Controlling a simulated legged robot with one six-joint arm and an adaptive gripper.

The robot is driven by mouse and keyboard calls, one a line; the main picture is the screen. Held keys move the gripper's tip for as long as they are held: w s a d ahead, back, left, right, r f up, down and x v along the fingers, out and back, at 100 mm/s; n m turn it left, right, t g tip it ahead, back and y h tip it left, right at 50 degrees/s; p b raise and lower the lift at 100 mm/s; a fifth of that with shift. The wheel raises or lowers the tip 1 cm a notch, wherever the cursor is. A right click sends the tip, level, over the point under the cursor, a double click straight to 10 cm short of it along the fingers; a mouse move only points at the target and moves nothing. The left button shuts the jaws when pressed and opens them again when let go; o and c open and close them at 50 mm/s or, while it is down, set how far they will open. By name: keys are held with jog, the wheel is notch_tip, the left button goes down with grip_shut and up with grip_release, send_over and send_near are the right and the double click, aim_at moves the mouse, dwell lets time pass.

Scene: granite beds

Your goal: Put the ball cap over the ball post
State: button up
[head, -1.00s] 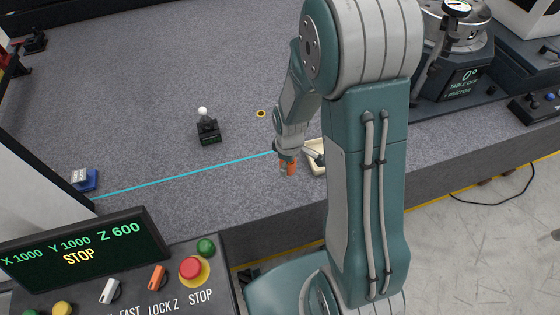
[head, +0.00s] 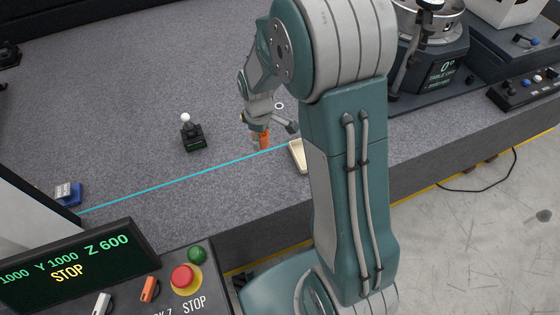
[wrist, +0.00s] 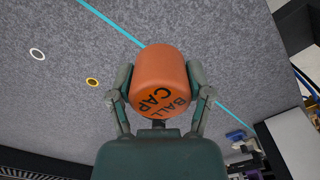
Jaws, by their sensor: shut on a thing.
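The orange ball cap (wrist: 160,80) is held between the two fingers of my gripper (wrist: 160,92), with the lettering "BALL CAP" on it in the wrist view. In the head view the cap (head: 263,138) hangs from my gripper (head: 260,127) above the granite, close to the cyan line. The ball post (head: 192,135) is a white ball on a short stem on a dark labelled block. It stands upright and uncovered on the granite, left of my gripper and apart from it. I do not make out the post in the wrist view.
A cream tray (head: 298,157) lies right of the cap by the granite's front edge. A white ring (wrist: 37,54) and a yellow ring (wrist: 92,82) lie on the granite. A blue block (head: 69,195) sits at the left. The granite around the post is clear.

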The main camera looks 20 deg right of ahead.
jog(key=w+a+r, duration=0.2)
jog(key=w+a, duration=0.2)
jog(key=w, duration=0.3)
jog(key=w+a+r, duration=0.2)
jog(key=w+a, duration=0.2)
jog(key=w, duration=0.2)
notch_tip(320, 180, up, 5)
send_over(184, 114)
jog(key=shift+f, duration=4.65)
jog(key=shift+f, duration=0.8)
jog(key=o, duration=0.8)
